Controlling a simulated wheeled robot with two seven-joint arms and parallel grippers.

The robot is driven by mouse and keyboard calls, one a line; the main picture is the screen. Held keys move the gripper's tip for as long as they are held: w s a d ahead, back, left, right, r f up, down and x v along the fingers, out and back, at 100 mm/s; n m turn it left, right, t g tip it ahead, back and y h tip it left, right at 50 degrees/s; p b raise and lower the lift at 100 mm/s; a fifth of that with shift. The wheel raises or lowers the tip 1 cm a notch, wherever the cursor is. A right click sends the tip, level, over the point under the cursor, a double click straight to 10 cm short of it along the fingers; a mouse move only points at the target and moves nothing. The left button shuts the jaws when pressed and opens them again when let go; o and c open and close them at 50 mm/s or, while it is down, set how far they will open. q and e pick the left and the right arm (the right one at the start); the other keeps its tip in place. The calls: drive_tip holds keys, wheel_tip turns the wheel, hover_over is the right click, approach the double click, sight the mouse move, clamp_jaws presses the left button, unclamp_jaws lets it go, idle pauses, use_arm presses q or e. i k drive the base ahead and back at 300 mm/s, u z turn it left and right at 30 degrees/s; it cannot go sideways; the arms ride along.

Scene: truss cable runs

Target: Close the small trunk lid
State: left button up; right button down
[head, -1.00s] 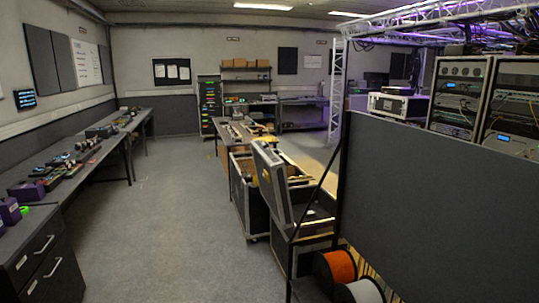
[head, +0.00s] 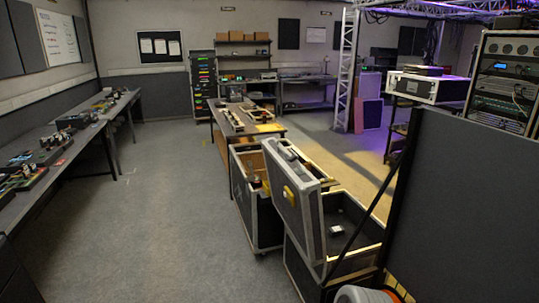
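An open trunk (head: 302,270) with a grey body stands on the floor right of the middle in the head view. Its lid (head: 297,207) is raised and tilted, standing up on the trunk's left side, with a yellow patch on its outer face. The dark inside of the trunk shows, with a small pale item in it. Neither of my grippers is in view.
Another open case (head: 252,205) stands just behind the trunk. A dark panel (head: 465,200) blocks the right side. A long bench (head: 60,165) runs along the left wall, and a table (head: 242,123) stands beyond the cases. The grey floor (head: 180,220) on the left is clear.

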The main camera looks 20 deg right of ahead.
sight(302, 211)
drive_tip(key=i, duration=1.6)
drive_tip(key=z, duration=0.05)
